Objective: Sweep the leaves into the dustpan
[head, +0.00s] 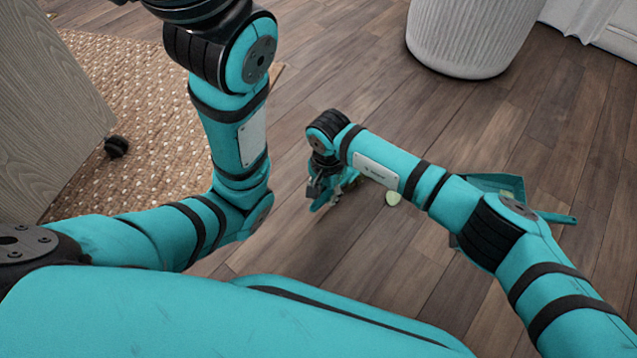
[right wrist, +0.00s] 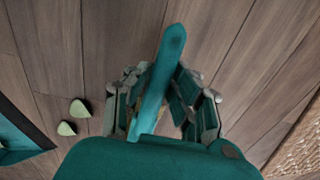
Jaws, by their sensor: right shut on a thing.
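My right gripper (head: 328,188) is low over the wooden floor, shut on the teal handle of a brush (right wrist: 166,65). The handle runs between its fingers in the right wrist view; the bristles cannot be made out. A teal dustpan (head: 492,181) lies on the floor to the right, partly hidden behind my right forearm. Its edge also shows at the left of the right wrist view (right wrist: 22,127). One pale green leaf (head: 393,198) shows between gripper and dustpan. The right wrist view shows two leaves (right wrist: 66,128) (right wrist: 80,109) beside the dustpan. My left gripper is out of view.
A woven rug (head: 150,95) lies to the left, with a wooden cabinet (head: 45,110) on a black caster over it. A ribbed white basket (head: 468,38) stands at the back. The wooden floor between the basket and the dustpan is clear.

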